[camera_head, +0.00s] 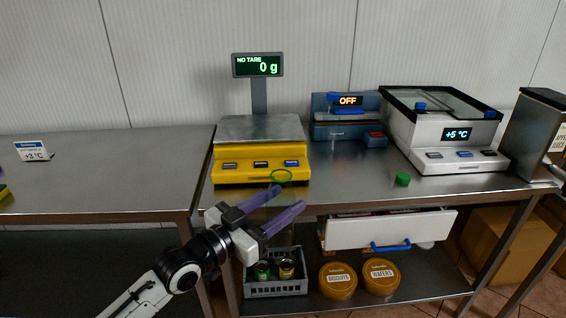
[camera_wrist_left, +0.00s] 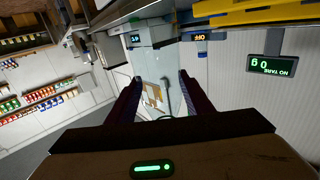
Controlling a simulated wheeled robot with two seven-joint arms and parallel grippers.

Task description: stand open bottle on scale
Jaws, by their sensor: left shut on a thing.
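The yellow scale (camera_head: 230,170) stands on the steel counter with a bare metal plate (camera_head: 258,128) on top. Its display (camera_head: 257,66) reads NO TARE, 0 g; it also shows in the wrist view (camera_wrist_left: 272,66). My left gripper (camera_head: 290,202) is in front of the scale, at the counter's front edge, its fingers apart around a clear, see-through bottle (camera_wrist_left: 152,65). In the head view the bottle is barely visible; a green ring (camera_head: 281,176) shows just above the fingers. A green cap (camera_head: 402,178) lies on the counter to the right. My right gripper is out of view.
A blue device (camera_head: 347,118) reading OFF and a white cooler (camera_head: 450,145) reading +5 °C stand right of the scale. Below are an open white drawer (camera_head: 375,231), a grey crate (camera_head: 275,288) with jars, and two round tubs (camera_head: 337,281).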

